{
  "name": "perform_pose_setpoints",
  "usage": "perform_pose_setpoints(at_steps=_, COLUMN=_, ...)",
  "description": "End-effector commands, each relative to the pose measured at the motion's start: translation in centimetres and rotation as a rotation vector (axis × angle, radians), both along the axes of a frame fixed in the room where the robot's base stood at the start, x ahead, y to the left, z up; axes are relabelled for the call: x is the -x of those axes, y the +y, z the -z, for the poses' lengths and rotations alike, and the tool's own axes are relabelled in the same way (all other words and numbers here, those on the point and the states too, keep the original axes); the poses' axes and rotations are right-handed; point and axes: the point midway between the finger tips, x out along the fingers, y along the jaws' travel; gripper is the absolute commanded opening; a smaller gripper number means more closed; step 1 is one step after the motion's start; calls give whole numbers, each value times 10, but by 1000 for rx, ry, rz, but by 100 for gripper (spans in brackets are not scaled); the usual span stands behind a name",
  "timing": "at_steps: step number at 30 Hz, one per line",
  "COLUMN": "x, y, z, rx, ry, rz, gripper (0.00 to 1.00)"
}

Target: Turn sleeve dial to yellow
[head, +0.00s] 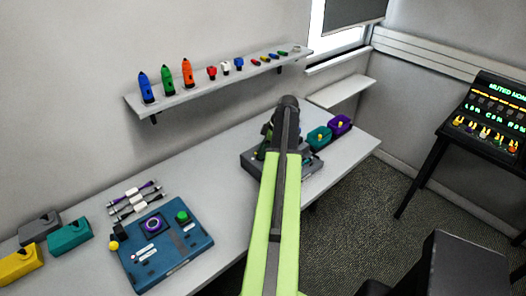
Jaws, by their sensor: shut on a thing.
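My arm reaches from the bottom of the head view to a dark grey machine (250,163) on the table. My gripper (268,132) is at the far end of the arm, over this machine, and mostly hidden behind the arm. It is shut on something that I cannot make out. No sleeve dial shows clearly; the middle of the machine is covered by my arm. A blue panel (190,247) at the front left carries a round black piece with a purple ring (153,225), a green button (182,216) and a yellow knob (114,245).
Teal (320,137) and purple (340,124) boxes stand right of the machine. Grey, teal and yellow boxes (20,264) sit at the left. Cables (135,200) lie behind the panel. A wall shelf (205,88) holds bottles and small parts. Table between panel and machine is clear.

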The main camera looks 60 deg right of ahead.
Motion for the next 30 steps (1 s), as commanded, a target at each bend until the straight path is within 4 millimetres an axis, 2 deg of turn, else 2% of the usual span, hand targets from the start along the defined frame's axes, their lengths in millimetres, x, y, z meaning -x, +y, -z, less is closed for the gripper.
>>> perform_pose_setpoints(at_steps=14, x=1, y=1, z=0, rx=0, ry=0, rz=71, gripper=0)
perform_pose_setpoints(at_steps=30, x=3, y=6, z=0, rx=1, ry=1, rz=527, gripper=0)
